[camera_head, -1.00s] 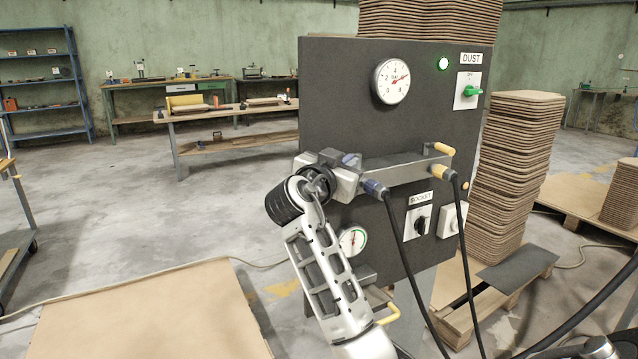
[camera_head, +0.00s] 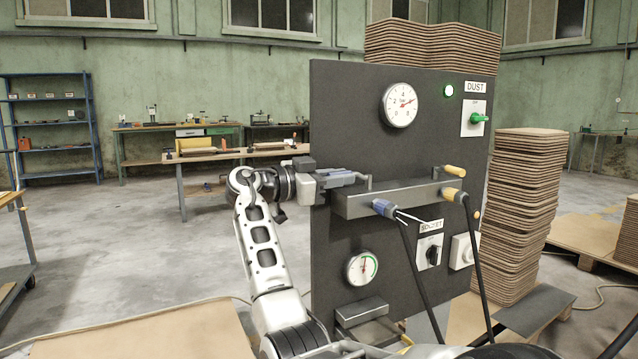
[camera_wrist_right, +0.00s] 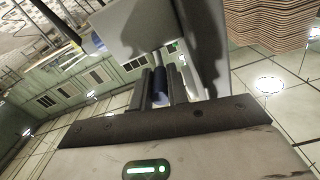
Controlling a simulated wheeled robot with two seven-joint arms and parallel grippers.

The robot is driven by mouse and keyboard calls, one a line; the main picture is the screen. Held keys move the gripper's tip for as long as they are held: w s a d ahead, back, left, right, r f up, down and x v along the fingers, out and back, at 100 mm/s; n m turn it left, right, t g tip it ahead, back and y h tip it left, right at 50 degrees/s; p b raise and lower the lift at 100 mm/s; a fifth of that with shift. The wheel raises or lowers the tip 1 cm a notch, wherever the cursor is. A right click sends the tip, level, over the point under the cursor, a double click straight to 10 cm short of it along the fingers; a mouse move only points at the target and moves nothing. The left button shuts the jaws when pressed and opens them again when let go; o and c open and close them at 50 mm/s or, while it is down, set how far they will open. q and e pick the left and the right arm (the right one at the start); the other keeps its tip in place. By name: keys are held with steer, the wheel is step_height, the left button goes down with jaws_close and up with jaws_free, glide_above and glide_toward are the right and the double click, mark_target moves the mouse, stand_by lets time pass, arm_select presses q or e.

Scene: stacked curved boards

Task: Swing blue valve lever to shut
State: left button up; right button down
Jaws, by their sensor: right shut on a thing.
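The blue valve lever (camera_head: 346,173) is at the upper left of the grey pipe block (camera_head: 395,199) on the dark panel; only a little blue shows in the head view. My right gripper (camera_head: 348,180) reaches in from the left, across the panel's left edge, and is shut on the lever. In the right wrist view the blue lever (camera_wrist_right: 161,85) stands between the two dark fingers of my right gripper (camera_wrist_right: 162,88). The gripper hides most of the lever, so its exact angle is hard to tell. My left gripper is not in view.
The dark panel (camera_head: 345,110) carries gauges, a green switch (camera_head: 479,118) and yellow handles (camera_head: 454,171). A blue cable plug (camera_head: 384,208) sits on the block's front, its black cable hanging down. Stacked curved boards (camera_head: 522,210) stand right of the panel. Open floor lies left.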

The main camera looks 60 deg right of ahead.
steer(key=shift+s+d+r, duration=0.1)
steer(key=shift+r, duration=0.05)
steer(key=c, duration=1.4)
jaws_free()
steer(key=shift+o, duration=0.2)
steer(key=shift+w+a, duration=0.3)
steer(key=v, duration=1.5)
